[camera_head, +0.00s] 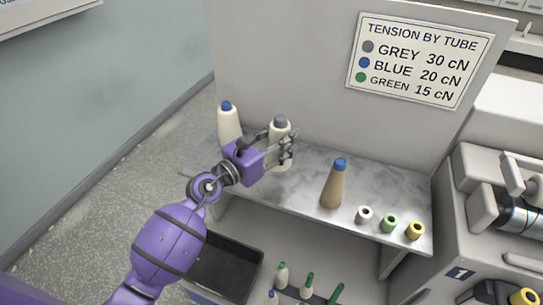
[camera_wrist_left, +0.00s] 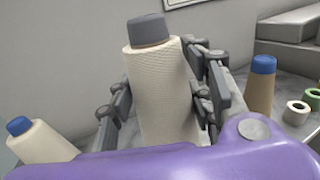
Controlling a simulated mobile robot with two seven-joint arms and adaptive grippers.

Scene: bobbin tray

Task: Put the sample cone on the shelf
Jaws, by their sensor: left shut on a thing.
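A cream cone with a grey tube top (camera_head: 280,123) stands upright at the marble shelf (camera_head: 305,190). My left gripper (camera_head: 284,146) is shut around its body, and in the left wrist view the cone (camera_wrist_left: 160,90) sits between the dark fingers. A cream cone with a blue top (camera_head: 228,124) stands to the left, and a tan cone with a blue top (camera_head: 333,184) stands to the right. I cannot tell which is the sample cone. My right gripper is not in view.
White, green and yellow small bobbins (camera_head: 389,223) sit at the shelf's right front. A tension sign (camera_head: 420,60) hangs on the back panel. Bare shelf lies between the held cone and the tan cone.

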